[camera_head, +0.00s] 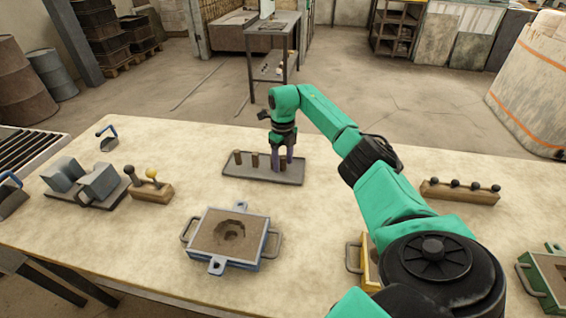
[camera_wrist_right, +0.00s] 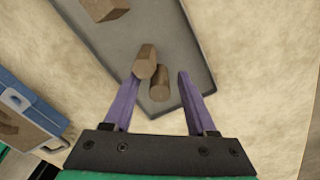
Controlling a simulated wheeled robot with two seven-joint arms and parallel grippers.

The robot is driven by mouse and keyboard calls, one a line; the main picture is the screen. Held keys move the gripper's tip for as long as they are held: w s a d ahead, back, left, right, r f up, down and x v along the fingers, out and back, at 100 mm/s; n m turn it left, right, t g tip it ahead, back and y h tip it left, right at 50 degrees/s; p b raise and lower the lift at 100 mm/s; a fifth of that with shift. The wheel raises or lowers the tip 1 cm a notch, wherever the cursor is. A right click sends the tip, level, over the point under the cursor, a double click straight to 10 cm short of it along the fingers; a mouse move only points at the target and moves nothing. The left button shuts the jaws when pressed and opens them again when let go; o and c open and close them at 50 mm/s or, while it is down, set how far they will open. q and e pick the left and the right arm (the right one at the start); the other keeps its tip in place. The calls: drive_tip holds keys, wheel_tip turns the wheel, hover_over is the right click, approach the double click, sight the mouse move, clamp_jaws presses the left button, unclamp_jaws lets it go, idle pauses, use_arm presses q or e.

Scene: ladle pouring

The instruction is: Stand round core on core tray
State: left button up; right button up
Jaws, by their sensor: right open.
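The core tray (camera_head: 264,177) is a flat dark grey tray in the middle of the table. Small brown cores stand on it, one (camera_head: 237,157) near its left end and another (camera_head: 254,160) beside it. My right gripper (camera_head: 282,166) is open, pointing down over the tray's right part. In the right wrist view, two brown cores (camera_wrist_right: 145,62) (camera_wrist_right: 160,84) show close together between its spread fingers (camera_wrist_right: 157,78), over the tray (camera_wrist_right: 195,55). Whether the fingers touch them I cannot tell. Another core (camera_wrist_right: 105,8) shows at the top edge. My left gripper is not in view.
A blue-framed sand mould (camera_head: 228,238) with a hollow stands in front of the tray. A yellow mould (camera_head: 368,262) is partly hidden by my right arm. A wooden block with knobs (camera_head: 460,191) is at right; another (camera_head: 150,189) is at left. Bare table surrounds the tray.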

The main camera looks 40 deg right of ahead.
sight(283, 157)
wheel_tip(283, 157, up, 12)
drive_tip(key=shift+f+b, duration=0.25)
drive_tip(key=shift+b, duration=0.1)
drive_tip(key=shift+f, duration=0.1)
